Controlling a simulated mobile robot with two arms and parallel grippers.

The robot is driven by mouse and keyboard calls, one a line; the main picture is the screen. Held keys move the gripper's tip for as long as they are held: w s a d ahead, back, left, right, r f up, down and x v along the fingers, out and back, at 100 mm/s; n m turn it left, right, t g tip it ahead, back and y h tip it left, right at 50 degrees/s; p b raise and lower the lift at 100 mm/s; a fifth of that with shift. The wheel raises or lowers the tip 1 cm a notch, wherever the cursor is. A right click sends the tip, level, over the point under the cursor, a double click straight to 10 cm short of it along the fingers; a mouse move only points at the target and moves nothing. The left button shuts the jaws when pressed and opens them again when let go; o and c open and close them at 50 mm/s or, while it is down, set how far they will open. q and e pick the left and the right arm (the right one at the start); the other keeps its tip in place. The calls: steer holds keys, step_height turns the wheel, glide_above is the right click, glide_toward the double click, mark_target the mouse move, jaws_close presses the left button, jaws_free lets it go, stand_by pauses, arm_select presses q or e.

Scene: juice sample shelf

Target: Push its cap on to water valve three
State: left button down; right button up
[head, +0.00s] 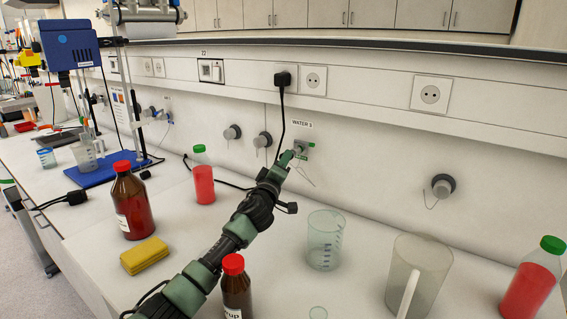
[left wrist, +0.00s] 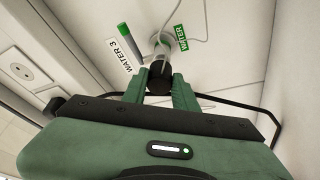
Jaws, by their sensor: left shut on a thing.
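Water valve three (head: 303,148) is a grey fitting on the wall panel under its "WATER 3" label (head: 302,124). In the left wrist view the valve (left wrist: 161,49) points toward my gripper, with a green tag (left wrist: 181,38) beside it. My left gripper (head: 288,158) has reached the valve. Its green fingers (left wrist: 160,84) are shut on a dark round cap (left wrist: 159,76). The cap is in line with the valve's end and seems to meet it; I cannot tell how far on it sits. In the head view the fingers hide the cap. My right gripper is not in view.
Capped wall valves (head: 263,140) are left of valve three, and another (head: 443,186) is to its right. A black plug's cable (head: 282,110) hangs close by. A beaker (head: 324,240), a jug (head: 418,275) and a red-capped brown bottle (head: 236,290) stand near my arm.

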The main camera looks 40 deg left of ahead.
arm_select(q)
steer(key=shift+w+b, duration=0.4)
steer(key=shift+w, duration=0.35)
steer(key=shift+a+r, duration=0.1)
steer(key=shift+r, duration=0.15)
stand_by(0.3)
steer(key=c, duration=1.3)
jaws_free()
steer(key=shift+o, duration=1.3)
steer(key=shift+w+f, duration=0.25)
steer(key=shift+w, duration=0.05)
steer(key=shift+s, duration=0.3)
